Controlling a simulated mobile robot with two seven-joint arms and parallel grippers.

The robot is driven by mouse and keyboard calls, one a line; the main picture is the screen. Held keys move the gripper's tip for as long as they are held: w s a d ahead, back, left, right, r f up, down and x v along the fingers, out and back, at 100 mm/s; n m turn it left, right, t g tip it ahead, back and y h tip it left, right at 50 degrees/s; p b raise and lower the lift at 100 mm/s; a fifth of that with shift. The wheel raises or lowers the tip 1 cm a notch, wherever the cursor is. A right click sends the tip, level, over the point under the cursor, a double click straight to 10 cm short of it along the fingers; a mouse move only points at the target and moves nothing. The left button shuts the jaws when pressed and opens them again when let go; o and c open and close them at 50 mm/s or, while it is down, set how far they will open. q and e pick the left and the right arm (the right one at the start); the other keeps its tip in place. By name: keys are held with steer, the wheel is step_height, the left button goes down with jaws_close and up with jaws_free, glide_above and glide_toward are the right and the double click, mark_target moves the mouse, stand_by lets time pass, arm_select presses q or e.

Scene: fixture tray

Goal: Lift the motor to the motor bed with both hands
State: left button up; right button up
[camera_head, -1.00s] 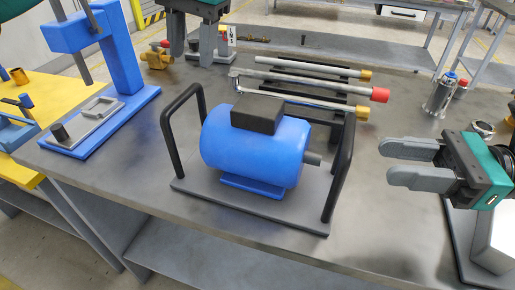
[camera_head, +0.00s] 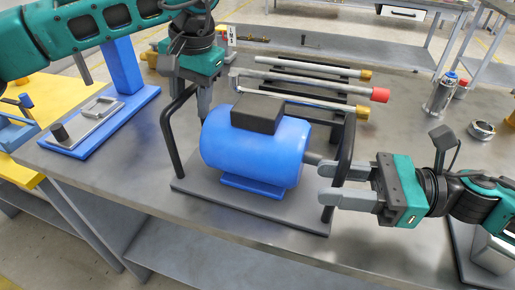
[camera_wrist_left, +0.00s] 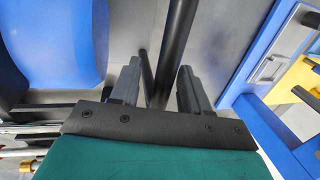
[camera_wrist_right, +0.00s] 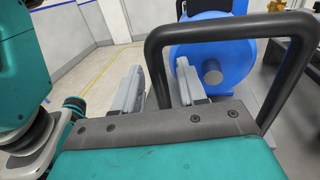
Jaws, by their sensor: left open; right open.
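The blue motor (camera_head: 255,155) with a black box on top sits on a grey plate (camera_head: 230,205) with a black handle at each end. My left gripper (camera_head: 192,100) points down at the left handle (camera_head: 168,140). In the left wrist view a black handle bar (camera_wrist_left: 176,45) runs between its open fingers (camera_wrist_left: 160,85). My right gripper (camera_head: 325,186) reaches in from the right at the right handle (camera_head: 346,150). In the right wrist view the handle's near upright (camera_wrist_right: 155,70) stands between its open fingers (camera_wrist_right: 158,85). Contact is unclear in both.
Several metal bars with red and yellow ends (camera_head: 310,85) lie behind the motor. A blue stand (camera_head: 125,100) is at the left. The table front is clear.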

arm_select(q)
steer(key=shift+c, duration=0.4)
arm_select(e)
steer(key=shift+c, duration=0.5)
arm_select(q)
jaws_close()
arm_select(e)
jaws_close()
arm_select(q)
steer(key=shift+w+r, duration=0.1)
steer(key=shift+r, duration=0.25)
steer(key=shift+w, duration=0.1)
arm_select(e)
steer(key=shift+w+r, duration=0.15)
steer(key=shift+r, duration=0.25)
